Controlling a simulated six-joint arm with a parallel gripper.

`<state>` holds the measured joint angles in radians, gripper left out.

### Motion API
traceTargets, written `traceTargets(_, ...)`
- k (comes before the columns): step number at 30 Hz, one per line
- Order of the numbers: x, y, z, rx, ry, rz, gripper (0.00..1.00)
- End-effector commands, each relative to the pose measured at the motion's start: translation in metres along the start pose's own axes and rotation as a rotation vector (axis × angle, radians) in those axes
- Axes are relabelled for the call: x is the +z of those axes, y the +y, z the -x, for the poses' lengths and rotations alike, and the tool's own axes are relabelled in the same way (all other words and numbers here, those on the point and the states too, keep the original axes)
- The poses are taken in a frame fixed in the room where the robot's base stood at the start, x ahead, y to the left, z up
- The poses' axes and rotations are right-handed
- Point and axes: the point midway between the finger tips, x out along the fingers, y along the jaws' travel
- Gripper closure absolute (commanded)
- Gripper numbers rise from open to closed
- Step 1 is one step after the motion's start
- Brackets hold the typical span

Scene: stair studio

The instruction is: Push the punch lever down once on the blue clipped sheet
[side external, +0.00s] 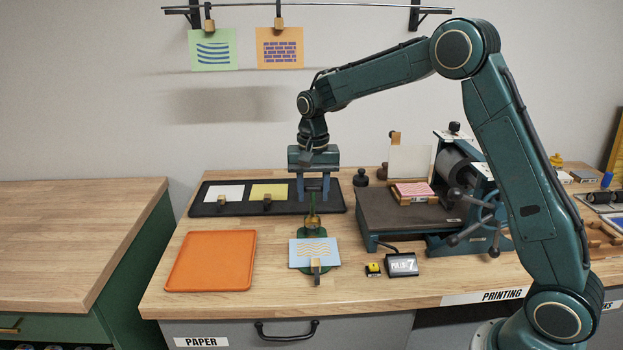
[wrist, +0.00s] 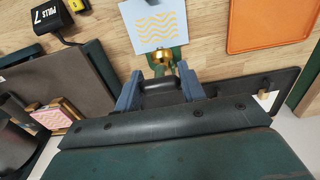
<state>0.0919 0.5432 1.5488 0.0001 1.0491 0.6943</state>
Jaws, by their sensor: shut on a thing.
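The light blue sheet (side external: 301,259) with yellow wavy lines lies at the front of the green punch on the table, with a clip (side external: 316,266) on its near edge. The sheet also shows at the top of the wrist view (wrist: 153,27). The punch has a brass part (side external: 312,221) behind the sheet and a green lever rising from it. My gripper (side external: 313,196) is above and behind the punch. In the wrist view its two blue fingers (wrist: 160,92) are on either end of the dark lever handle (wrist: 160,84), shut on it. The sheet's punched edge is hidden.
An orange tray (side external: 210,288) lies left of the punch. A black tray (side external: 240,208) with white and yellow clipped sheets is behind. A press (side external: 405,215) stands right, with a counter marked PULLS 7 (side external: 402,264) before it. Two sheets hang on the wall rail (side external: 305,4).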

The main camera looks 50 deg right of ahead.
Motion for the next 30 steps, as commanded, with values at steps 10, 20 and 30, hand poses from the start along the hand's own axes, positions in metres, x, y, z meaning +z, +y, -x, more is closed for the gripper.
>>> traceTargets(10, 0.004, 0.0, -0.002, 0.003, -0.004, 0.002, 0.71)
traceTargets(20, 0.017, 0.0, -0.008, 0.002, -0.003, 0.003, 0.71)
traceTargets(30, 0.021, 0.0, -0.01, 0.002, -0.003, 0.002, 0.71)
